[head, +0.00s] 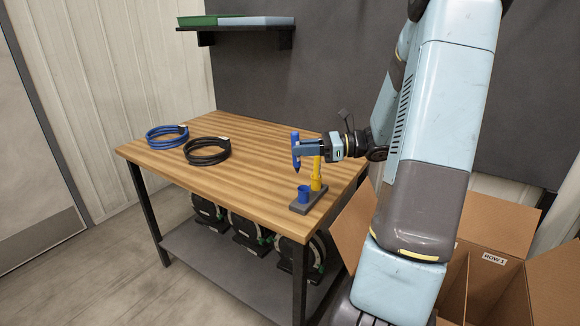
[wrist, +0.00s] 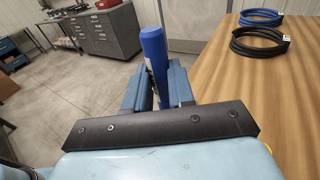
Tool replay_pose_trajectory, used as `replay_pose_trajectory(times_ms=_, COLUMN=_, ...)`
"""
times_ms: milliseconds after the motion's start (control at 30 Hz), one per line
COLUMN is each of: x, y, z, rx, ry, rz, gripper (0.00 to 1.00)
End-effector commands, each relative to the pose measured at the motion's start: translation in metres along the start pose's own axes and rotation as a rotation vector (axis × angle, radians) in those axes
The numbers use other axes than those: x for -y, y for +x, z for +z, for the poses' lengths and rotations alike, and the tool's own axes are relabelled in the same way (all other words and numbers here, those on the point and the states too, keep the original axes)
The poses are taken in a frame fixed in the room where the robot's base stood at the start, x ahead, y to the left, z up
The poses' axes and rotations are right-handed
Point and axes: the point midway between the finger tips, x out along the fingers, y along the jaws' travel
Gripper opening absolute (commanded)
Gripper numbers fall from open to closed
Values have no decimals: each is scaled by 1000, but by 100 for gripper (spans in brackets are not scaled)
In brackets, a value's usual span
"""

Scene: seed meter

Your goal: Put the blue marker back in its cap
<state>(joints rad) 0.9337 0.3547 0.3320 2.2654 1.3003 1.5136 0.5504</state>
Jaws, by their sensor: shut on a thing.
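The blue marker (head: 295,151) is upright, tip down, in my gripper (head: 302,150), which is shut on it. It also shows in the wrist view (wrist: 155,55) between the fingers (wrist: 158,88). The blue cap (head: 303,194) stands in a small dark grey holder (head: 307,207) near the table's front right edge. The marker is above the cap, apart from it and slightly left in the head view. A yellow marker (head: 316,172) stands upright in the same holder, just right of the blue cap and close to my gripper.
The wooden table (head: 240,150) carries a blue cable coil (head: 166,137) and a black cable coil (head: 207,151) at the left. Its middle is clear. An open cardboard box (head: 495,225) stands right of the table. A shelf (head: 240,25) hangs on the back wall.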

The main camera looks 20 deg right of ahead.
Motion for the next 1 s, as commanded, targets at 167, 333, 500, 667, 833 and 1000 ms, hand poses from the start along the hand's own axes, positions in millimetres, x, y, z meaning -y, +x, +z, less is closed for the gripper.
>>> replay_pose_trajectory(times_ms=167, x=17, y=-21, z=9, rx=60, ry=4, rz=-81, gripper=0)
replay_pose_trajectory(times_ms=333, x=22, y=-27, z=11, rx=77, ry=5, rz=-105, gripper=0)
replay_pose_trajectory(times_ms=500, x=22, y=-27, z=2, rx=78, ry=7, rz=-105, gripper=0)
replay_pose_trajectory(times_ms=667, x=22, y=-25, z=-10, rx=78, ry=7, rz=-105, gripper=0)
replay_pose_trajectory(times_ms=833, x=22, y=-24, z=-24, rx=77, ry=7, rz=-105, gripper=0)
replay_pose_trajectory(times_ms=1000, x=22, y=-23, z=-38, rx=78, ry=7, rz=-104, gripper=0)
